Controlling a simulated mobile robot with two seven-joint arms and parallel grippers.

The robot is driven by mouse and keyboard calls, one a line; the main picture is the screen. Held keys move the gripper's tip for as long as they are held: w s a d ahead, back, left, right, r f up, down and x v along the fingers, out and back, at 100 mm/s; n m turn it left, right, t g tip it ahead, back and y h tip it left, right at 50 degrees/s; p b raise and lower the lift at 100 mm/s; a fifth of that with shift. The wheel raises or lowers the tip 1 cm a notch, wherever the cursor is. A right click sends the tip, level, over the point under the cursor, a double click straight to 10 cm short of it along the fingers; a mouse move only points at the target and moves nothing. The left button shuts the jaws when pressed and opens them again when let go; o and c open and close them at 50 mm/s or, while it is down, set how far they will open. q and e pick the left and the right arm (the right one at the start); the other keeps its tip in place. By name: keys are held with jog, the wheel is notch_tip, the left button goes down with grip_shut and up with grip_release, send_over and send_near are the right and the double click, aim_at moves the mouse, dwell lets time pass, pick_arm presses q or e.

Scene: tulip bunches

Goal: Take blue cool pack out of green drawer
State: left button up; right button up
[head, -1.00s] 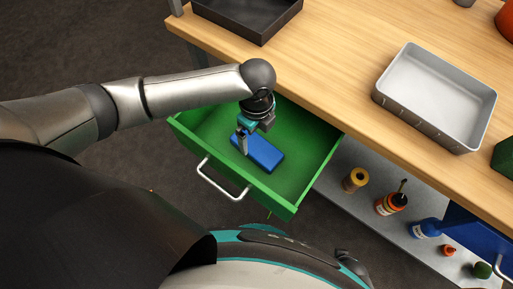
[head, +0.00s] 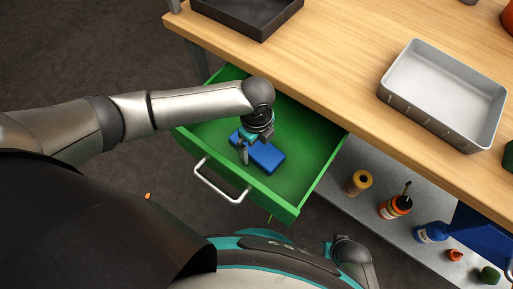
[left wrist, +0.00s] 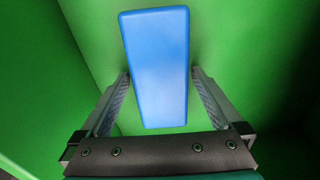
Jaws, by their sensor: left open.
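The blue cool pack (head: 266,157) lies flat on the floor of the open green drawer (head: 310,172). In the left wrist view the cool pack (left wrist: 157,65) shows as a blue block on green, with its near end between the fingers. My left gripper (head: 244,156) is inside the drawer over the left part of the pack and hides some of it. In the left wrist view my left gripper (left wrist: 158,92) is open, one finger on each side of the pack, with gaps between fingers and pack.
The drawer's metal handle (head: 220,186) faces my base. Above is a wooden table (head: 335,65) with a grey metal tray (head: 445,95) and a dark tray (head: 245,15). Bottles, one of them blue (head: 430,232), stand on a lower shelf (head: 385,225).

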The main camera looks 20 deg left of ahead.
pick_arm(q)
jog(key=shift+f, duration=0.1)
jog(key=shift+c, duration=0.2)
jog(key=c, duration=1.5)
